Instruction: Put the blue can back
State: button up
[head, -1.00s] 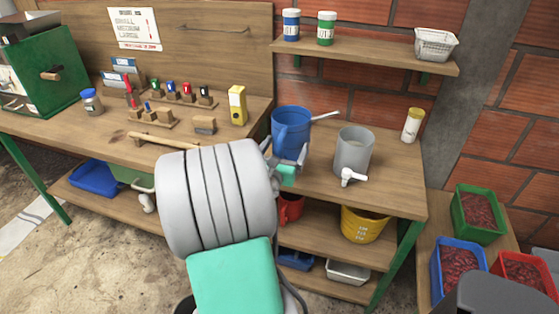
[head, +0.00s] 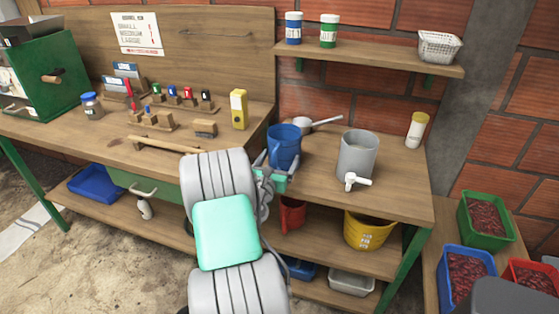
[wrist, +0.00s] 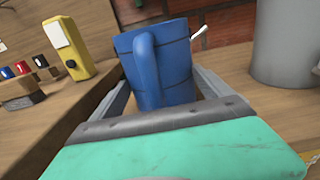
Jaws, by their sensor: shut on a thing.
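The blue can (head: 285,145) is jug-like, open at the top, with a handle on its near side. My gripper (head: 279,168) is shut on it, one finger at each side. The can is upright or nearly so, at the middle of the wooden bench near the front edge. In the wrist view the blue can (wrist: 158,65) stands between the fingers, handle facing the camera. Its base is hidden by my gripper, so I cannot tell whether it touches the bench.
A white scoop or pan (head: 312,124) lies just behind the can. A grey tapped container (head: 357,157) stands close to the right. A yellow box (head: 238,109) and wooden block (head: 204,128) are to the left. A shelf (head: 375,58) hangs above.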

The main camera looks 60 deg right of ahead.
jog(key=shift+f, duration=0.2)
jog(key=o, duration=1.8)
jog(key=shift+o, duration=0.2)
jog(key=shift+r, duration=0.25)
jog(key=s+a+b, duration=0.1)
jog(key=s+a, duration=0.1)
jog(key=a, duration=1)
jog(key=w+a+f+m+y, duration=0.3)
jog(key=w+a+m+y, duration=0.2)
jog(key=a+m, duration=0.35)
jog(key=w+a+f+m+y, duration=0.3)
jog(key=w+a+m+y, duration=0.15)
jog(key=a+m, duration=0.4)
jog(key=s+a+r+m+y, duration=0.1)
jog(key=a+y, duration=0.1)
jog(key=a, duration=0.7)
jog(key=s+a+r+y, duration=0.1)
jog(key=s+a+y, duration=0.1)
jog(key=a, duration=0.7)
jog(key=s+a+r+m+y, duration=0.1)
jog(key=a+y, duration=0.3)
jog(key=a, duration=0.5)
jog(key=shift+s+r+m+g, duration=0.2)
jog(key=shift+s+m+g, duration=0.15)
jog(key=shift+s, duration=0.4)
